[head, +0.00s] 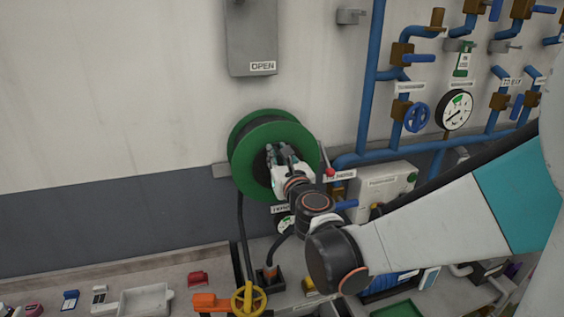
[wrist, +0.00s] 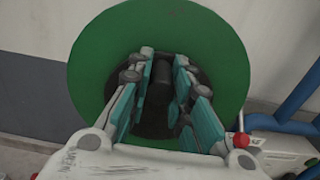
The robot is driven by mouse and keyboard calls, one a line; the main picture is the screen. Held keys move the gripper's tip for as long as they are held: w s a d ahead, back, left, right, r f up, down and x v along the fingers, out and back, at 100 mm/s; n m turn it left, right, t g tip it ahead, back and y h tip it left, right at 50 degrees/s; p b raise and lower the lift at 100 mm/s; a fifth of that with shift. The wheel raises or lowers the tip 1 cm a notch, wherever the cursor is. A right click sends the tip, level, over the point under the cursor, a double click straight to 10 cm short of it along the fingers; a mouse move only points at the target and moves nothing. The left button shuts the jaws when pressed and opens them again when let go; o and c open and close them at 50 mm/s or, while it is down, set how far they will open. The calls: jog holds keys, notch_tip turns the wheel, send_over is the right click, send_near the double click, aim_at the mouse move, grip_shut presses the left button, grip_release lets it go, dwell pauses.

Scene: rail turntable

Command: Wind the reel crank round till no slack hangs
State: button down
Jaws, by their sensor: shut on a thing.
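The green reel (head: 250,135) is mounted on the wall left of the blue pipes, and its green disc also fills the middle of the wrist view (wrist: 105,50). My gripper (head: 277,158) reaches in front of the reel's dark hub. In the wrist view my gripper (wrist: 163,75) has its teal fingers on either side of a dark round crank handle (wrist: 158,88) and is shut on it. The crank arm behind the handle is hidden or too dark to make out. A black hose (head: 241,225) hangs from the reel's left side down to the bench.
Blue pipes with valves and a gauge (head: 454,110) cover the wall at right. A grey control box (head: 383,190) with a red-knobbed lever (head: 331,172) sits close right of the reel. A yellow handwheel (head: 248,298) and small parts stand on the bench below. The wall at left is clear.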

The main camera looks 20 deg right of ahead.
aim_at(261, 162)
jog(key=shift+a+f, duration=0.15)
jog(key=shift+a, duration=0.15)
jog(key=shift+a+f+b, duration=0.15)
jog(key=shift+a+b, duration=0.15)
jog(key=shift+a, duration=0.35)
jog(key=shift+f, duration=0.1)
jog(key=shift+a+f+b, duration=0.35)
jog(key=shift+a+b, duration=0.15)
jog(key=shift+a+f+b, duration=0.4)
jog(key=shift+f+b, duration=0.15)
jog(key=shift+f, duration=0.1)
